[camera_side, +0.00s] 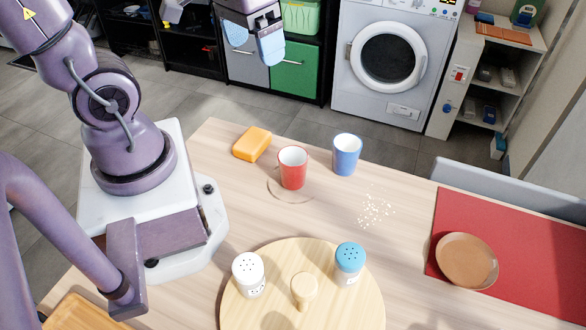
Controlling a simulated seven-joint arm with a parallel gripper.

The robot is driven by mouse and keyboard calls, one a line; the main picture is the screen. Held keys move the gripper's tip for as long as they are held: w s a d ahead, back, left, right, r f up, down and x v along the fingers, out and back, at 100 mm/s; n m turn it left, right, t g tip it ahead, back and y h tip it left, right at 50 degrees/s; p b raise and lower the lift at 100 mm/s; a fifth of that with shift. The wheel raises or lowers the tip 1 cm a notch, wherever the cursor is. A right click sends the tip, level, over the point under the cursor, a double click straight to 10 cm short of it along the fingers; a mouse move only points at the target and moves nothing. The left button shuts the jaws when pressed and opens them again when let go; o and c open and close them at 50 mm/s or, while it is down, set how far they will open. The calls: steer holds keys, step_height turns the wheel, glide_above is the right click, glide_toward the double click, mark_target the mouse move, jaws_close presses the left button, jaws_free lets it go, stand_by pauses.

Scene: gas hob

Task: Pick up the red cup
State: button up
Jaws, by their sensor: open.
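The red cup (293,168) stands upright on the wooden table (185,215), with its white inside showing. A faint ring mark lies on the table around its base. A blue cup (346,155) stands upright just to its right, apart from it. My gripper (254,41) is at the top of the picture, raised well above the table and up-picture of the red cup. Its two light blue fingertips are apart, with nothing between them.
An orange sponge (252,144) lies left of the red cup. Crumbs (375,208) are scattered to the right. A round board (262,275) holds white (248,274) and blue (349,264) shakers and a wooden knob. A brown plate (466,261) sits on a red mat (530,245).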

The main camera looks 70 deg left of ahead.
steer(key=a+f+n+h, duration=0.2)
steer(key=f+n+h, duration=0.1)
steer(key=f, duration=0.3)
steer(key=a+f+n+g+h, duration=0.1)
steer(key=a+f+n+h, duration=0.2)
steer(key=f+n, duration=0.3)
steer(key=a+f+n+g+h, duration=0.1)
steer(key=a+f+n+h, duration=0.1)
steer(key=f+n+h, duration=0.3)
steer(key=shift+a+f, duration=0.2)
steer(key=shift+f, duration=0.55)
steer(key=shift+a+f, duration=0.2)
steer(key=shift+f, duration=0.5)
steer(key=f+n+h, duration=0.1)
steer(key=w+n+t, duration=0.1)
steer(key=shift+w+a+f+n+t+h, duration=0.15)
steer(key=shift+w+f+n+t+h, duration=0.15)
steer(key=shift+f+h, duration=0.1)
steer(key=shift+w+a+r+n+t, duration=0.15)
steer(key=shift+w+r+n+t, duration=0.2)
steer(key=shift+w+r, duration=0.3)
glide_toward(300, 173)
steer(key=shift+s+d+f, duration=0.1)
steer(key=shift+d+f, duration=0.55)
steer(key=shift+d, duration=0.05)
steer(key=shift+w+x, duration=0.1)
steer(key=shift+x, duration=1.3)
steer(key=shift+w+x, duration=0.15)
steer(key=shift+x, duration=1.25)
steer(key=shift+r, duration=0.15)
